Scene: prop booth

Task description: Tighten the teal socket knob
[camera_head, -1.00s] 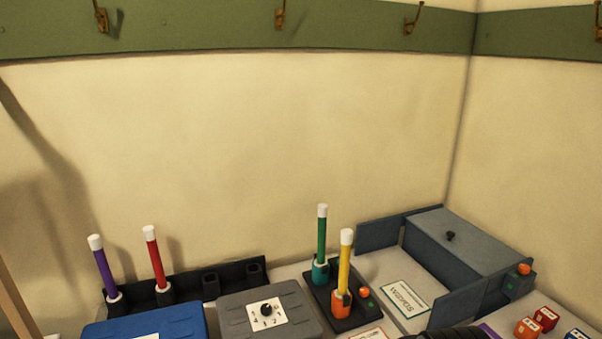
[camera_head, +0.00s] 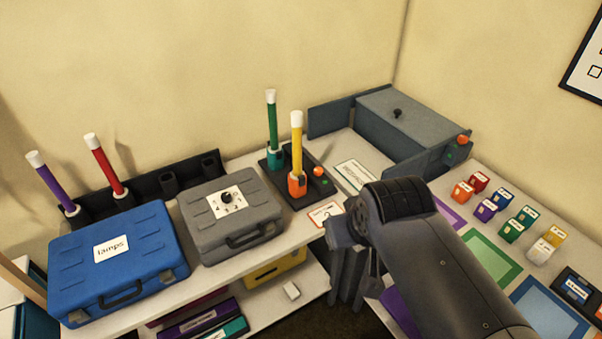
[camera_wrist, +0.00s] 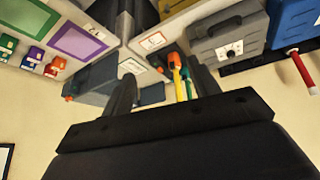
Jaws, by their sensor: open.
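The teal socket (camera_head: 274,157) holds an upright green stick with a white tip (camera_head: 271,115). It stands at the back of a small black base (camera_head: 310,186). In front of it on that base is an orange socket (camera_head: 297,185) with a yellow stick (camera_head: 296,135). My gripper (camera_head: 350,290) points down in front of the table edge, to the right of and nearer than the base, and touches nothing. In the wrist view my open, empty gripper (camera_wrist: 165,84) shows the sticks beyond its fingers; the teal socket is hard to make out there.
A grey case (camera_head: 215,230) with a dial and a blue case (camera_head: 75,270) stand left of the base. A grey box (camera_head: 420,115) stands behind right. A black rack (camera_head: 188,175) with purple and red sticks is at the back left. Small coloured blocks (camera_head: 510,230) lie right.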

